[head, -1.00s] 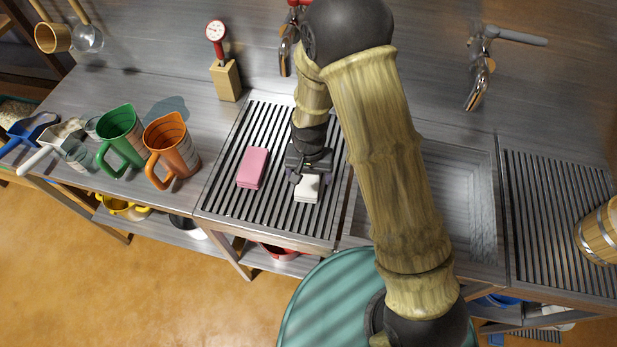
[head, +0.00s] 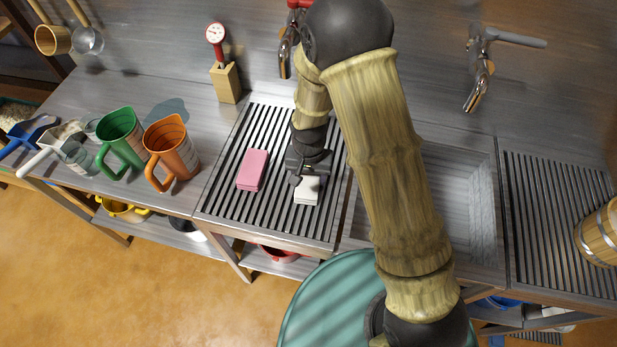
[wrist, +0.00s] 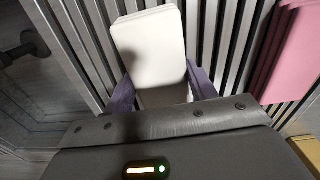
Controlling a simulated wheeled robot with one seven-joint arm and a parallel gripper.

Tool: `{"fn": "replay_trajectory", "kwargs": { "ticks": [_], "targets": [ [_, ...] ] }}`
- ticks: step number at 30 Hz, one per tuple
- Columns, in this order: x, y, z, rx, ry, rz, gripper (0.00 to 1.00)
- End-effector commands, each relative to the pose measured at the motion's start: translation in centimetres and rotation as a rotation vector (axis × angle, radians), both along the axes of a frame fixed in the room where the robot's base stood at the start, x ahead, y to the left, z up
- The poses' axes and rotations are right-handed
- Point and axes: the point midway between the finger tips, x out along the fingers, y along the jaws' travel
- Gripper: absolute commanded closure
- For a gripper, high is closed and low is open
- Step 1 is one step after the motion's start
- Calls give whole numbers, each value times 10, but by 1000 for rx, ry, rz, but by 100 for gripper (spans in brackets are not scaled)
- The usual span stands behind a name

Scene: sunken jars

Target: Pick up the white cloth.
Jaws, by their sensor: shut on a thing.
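The white cloth (head: 306,193) is a folded, flat pad on the slatted drainboard (head: 225,205). It also shows in the wrist view (wrist: 150,45), with its near end between the two purple-grey fingers. My gripper (head: 306,181) reaches down over the far end of the cloth in the head view and hides that part. In the wrist view my gripper (wrist: 160,92) has a finger at each side of the cloth and is shut on it. The cloth appears to lie at the slats; I cannot tell any gap beneath it.
A folded pink cloth (head: 252,170) lies left of the white one, and shows at right in the wrist view (wrist: 291,55). Orange (head: 172,150) and green (head: 122,140) jugs stand further left. A tap (head: 287,50) rises behind, and a sink (head: 455,200) lies to the right.

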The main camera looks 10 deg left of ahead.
Motion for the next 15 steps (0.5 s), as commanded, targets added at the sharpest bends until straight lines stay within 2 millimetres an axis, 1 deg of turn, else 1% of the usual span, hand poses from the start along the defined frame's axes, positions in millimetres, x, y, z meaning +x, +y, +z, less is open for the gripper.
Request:
{"fn": "replay_trajectory", "kwargs": {
  "ticks": [5, 8, 15],
  "targets": [
    [1, 1, 13, 2, -3, 0, 67],
    [1, 1, 27, 2, -4, 0, 67],
    [1, 1, 72, 3, -5, 0, 67]
  ]
}}
